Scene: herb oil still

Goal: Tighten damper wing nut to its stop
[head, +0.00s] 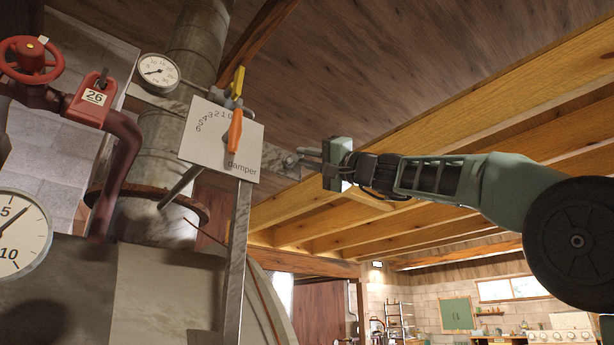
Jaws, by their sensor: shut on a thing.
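The white damper plate (196,150) stands on a metal post in front of the flue pipe, with printed numbers and the word "damper". An orange pointer (235,131) hangs over it, its tip near the label, and a yellow lever (238,82) rises above the plate's top edge. My gripper (303,159) reaches in from the right, level with the plate's lower right side. Its fingers are shut on a small grey metal piece, the wing nut (291,160), at the end of a bracket. The fingers hide part of the nut, and its turn angle cannot be made out.
A round gauge (158,71) sits left of the plate. A red handwheel (30,60) and red pipe (126,150) with a "26" tag (95,97) stand further left. A big gauge (18,236) is at the lower left. Wooden beams (470,115) run overhead; the room's right side is open.

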